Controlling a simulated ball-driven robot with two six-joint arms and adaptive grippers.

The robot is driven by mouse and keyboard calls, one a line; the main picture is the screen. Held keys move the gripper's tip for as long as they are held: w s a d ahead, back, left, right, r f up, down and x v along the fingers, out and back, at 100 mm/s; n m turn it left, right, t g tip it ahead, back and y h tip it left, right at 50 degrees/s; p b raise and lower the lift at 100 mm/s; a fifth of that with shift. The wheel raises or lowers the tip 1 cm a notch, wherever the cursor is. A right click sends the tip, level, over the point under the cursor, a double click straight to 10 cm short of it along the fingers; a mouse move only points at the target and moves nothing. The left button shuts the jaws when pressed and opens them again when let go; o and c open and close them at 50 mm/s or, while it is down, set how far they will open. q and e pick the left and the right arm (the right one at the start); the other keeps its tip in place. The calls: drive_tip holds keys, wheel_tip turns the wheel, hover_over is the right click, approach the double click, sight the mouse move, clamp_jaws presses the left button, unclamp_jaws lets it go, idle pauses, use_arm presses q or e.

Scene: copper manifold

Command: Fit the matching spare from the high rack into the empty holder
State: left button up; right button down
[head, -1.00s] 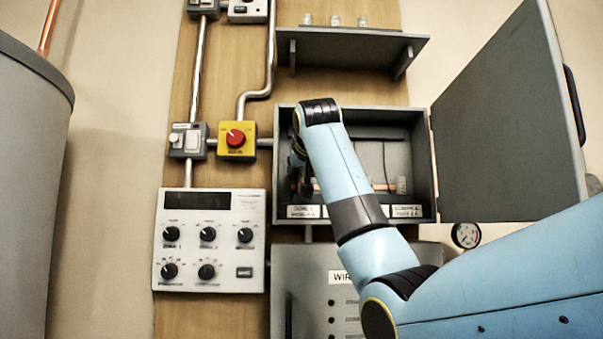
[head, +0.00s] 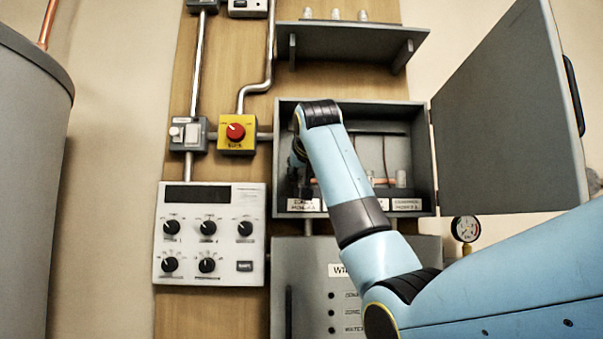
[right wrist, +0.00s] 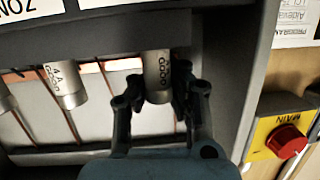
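The open grey fuse box (head: 424,150) hangs on the wooden board. My left gripper is out of view.
The box's open door (head: 505,120) stands to the right. A red-knobbed yellow switch (head: 236,132) sits close to the box's left wall, with a dial panel (head: 210,232) below. A lower grey cabinet (head: 300,262) is under the box. A gauge (head: 466,229) is at right.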

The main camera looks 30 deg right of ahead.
drive_tip(key=c, duration=2)
unclamp_jaws()
drive_tip(key=shift+f, duration=0.15)
drive_tip(key=o, duration=0.6)
drive_tip(key=v, duration=1.2)
